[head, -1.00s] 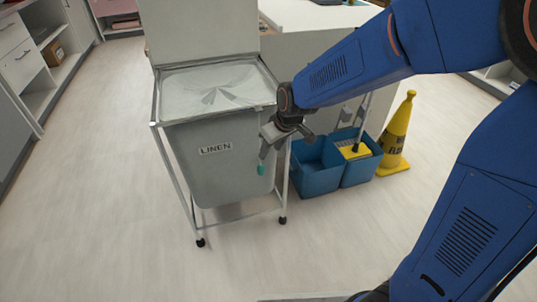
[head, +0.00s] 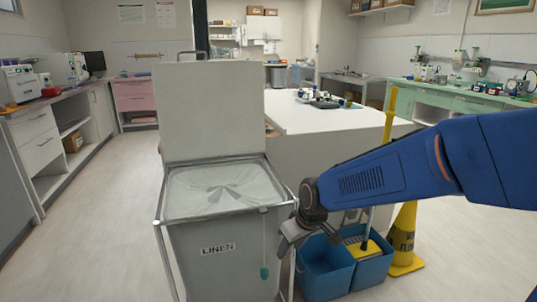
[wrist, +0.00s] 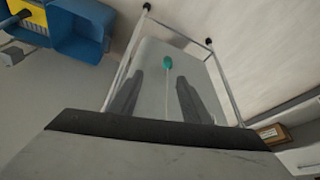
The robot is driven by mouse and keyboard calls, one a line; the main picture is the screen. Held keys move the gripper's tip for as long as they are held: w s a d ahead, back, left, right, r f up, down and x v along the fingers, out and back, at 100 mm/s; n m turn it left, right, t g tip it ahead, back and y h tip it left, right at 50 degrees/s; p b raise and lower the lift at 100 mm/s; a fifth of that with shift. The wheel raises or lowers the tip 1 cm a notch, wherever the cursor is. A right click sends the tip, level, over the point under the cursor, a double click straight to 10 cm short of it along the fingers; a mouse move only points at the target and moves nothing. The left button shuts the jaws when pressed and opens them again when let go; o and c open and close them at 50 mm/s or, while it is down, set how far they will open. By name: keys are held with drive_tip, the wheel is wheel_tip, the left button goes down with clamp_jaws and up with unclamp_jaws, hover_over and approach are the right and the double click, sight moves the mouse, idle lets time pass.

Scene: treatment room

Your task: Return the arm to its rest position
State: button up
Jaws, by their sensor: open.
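My blue arm (head: 385,178) reaches in from the right in the head view. My gripper (head: 283,250) hangs at the right front corner of the grey linen hamper (head: 205,262), beside a cord with a teal knob (head: 264,272). In the wrist view, the two dark fingers of my gripper (wrist: 160,78) are apart, with nothing held between them. The teal knob (wrist: 167,62) and its pale cord show beyond the fingers, in line with the gap. I cannot tell how far the knob is from them.
A white-topped counter (head: 330,118) stands behind the hamper. A blue mop bucket (head: 325,268) and a yellow floor cone (head: 405,240) stand right of the hamper, below my arm. Floor is open at left and far right.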

drive_tip(key=s+d+r+m+h, duration=0.1)
drive_tip(key=s+d+r+m, duration=0.2)
drive_tip(key=s+d, duration=0.8)
drive_tip(key=s+d+r+m+t+h, duration=0.1)
drive_tip(key=s+d+r+m, duration=0.2)
drive_tip(key=s+d, duration=0.8)
wheel_tip(320, 180, up, 2)
drive_tip(key=shift+s+r+m+h, duration=0.1)
drive_tip(key=shift+s+m+h, duration=0.25)
drive_tip(key=shift+s, duration=0.75)
idle(1.1)
